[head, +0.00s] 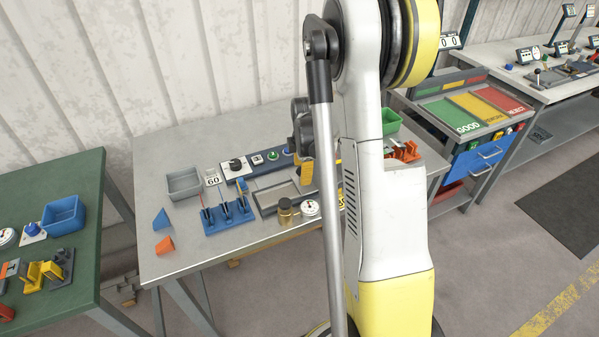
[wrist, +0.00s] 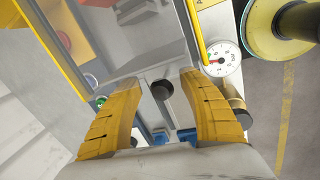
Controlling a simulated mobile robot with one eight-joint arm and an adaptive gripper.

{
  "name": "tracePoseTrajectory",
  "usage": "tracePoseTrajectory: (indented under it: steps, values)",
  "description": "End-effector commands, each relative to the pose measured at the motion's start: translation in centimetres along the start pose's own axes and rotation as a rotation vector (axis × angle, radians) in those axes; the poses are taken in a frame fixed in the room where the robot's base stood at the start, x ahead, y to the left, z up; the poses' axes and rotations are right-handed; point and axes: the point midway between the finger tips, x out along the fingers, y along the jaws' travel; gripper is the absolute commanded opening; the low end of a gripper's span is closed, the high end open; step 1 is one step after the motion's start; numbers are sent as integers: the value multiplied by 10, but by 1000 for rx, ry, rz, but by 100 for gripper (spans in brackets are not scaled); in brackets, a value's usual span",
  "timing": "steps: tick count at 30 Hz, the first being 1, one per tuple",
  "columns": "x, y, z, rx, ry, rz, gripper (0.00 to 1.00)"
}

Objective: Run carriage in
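In the wrist view my gripper (wrist: 159,76) is open, its two yellow fingers spread apart. A dark round knob (wrist: 163,90) on a grey block lies between the fingers in the picture. Gaps show on both sides, and I cannot tell how far below the tips it is. A flat grey plate (wrist: 150,35) extends beyond it. I cannot tell for certain which part is the carriage. In the head view a grey machine base (head: 268,205) sits on the table. A yellow finger of my gripper (head: 306,172) shows above it; my arm hides the machine's right part.
Beside the machine stand a dial gauge (head: 310,208), a brass cylinder (head: 286,211) and a blue rack with levers (head: 228,216). A grey bin (head: 184,183), a blue wedge (head: 161,219) and an orange wedge (head: 165,245) lie left on the table (head: 200,250).

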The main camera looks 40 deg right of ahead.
Motion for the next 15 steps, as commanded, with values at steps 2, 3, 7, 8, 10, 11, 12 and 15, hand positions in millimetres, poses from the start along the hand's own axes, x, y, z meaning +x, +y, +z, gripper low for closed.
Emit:
tracePoseTrajectory:
  steps: [2,3,7,8,10,11,12,15]
  values:
    - [0,0,0,0,1,-1,49]
    - [0,0,-1,0,1,-1,49]
    - [0,-1,-1,-1,2,-1,49]
    - [0,-1,-1,-1,2,-1,49]
    - [-3,-1,-2,-1,2,-1,49]
    - [-6,-1,-2,-1,2,-1,49]
    - [-10,-1,-2,-1,2,-1,49]
    - [-28,-1,-1,-1,2,-1,49]
